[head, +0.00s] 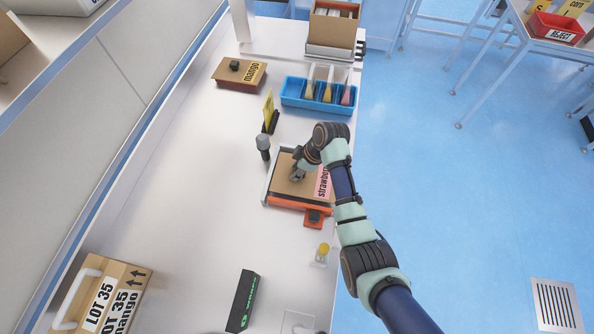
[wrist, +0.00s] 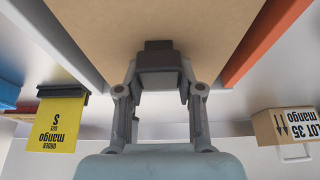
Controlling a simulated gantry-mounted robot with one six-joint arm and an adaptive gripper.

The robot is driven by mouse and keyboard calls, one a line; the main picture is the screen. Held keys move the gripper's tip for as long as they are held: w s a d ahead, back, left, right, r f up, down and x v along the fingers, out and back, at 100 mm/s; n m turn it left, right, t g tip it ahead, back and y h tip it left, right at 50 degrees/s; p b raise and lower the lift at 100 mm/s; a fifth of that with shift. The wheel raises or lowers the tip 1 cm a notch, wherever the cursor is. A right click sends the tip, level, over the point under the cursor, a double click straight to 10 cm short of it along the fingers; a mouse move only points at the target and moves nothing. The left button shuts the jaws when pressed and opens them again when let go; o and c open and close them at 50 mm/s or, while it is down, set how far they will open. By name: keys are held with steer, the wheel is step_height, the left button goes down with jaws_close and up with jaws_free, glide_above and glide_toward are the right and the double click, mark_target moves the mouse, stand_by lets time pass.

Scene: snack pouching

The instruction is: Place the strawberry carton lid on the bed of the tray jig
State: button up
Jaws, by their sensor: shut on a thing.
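The strawberry carton lid (head: 288,187) is a flat brown board with a pink "strawberry" label at its right side. My gripper (head: 297,175) is shut on the lid's dark knob, which shows between the fingers in the wrist view (wrist: 159,62). The tray jig has an orange front edge (head: 285,202) and a grey-white left rail (head: 268,180). The lid lies within the jig's outline, between the grey rail (wrist: 65,45) and the orange edge (wrist: 262,42) in the wrist view. The jig's bed is hidden under the lid. I cannot tell whether the lid touches it.
A mango carton (head: 238,76) and a blue divided bin (head: 318,94) stand farther back. A yellow order card (head: 269,110) and a dark-topped post (head: 263,146) are close to the jig's left. A lot 35 mango box (head: 105,297) and a black box (head: 243,301) are at the front.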

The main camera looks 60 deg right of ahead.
mark_target(310, 177)
steer(key=shift+f, duration=0.25)
steer(key=shift+f, duration=0.1)
steer(key=o, duration=1.2)
steer(key=p+v, duration=0.2)
steer(key=v, duration=1)
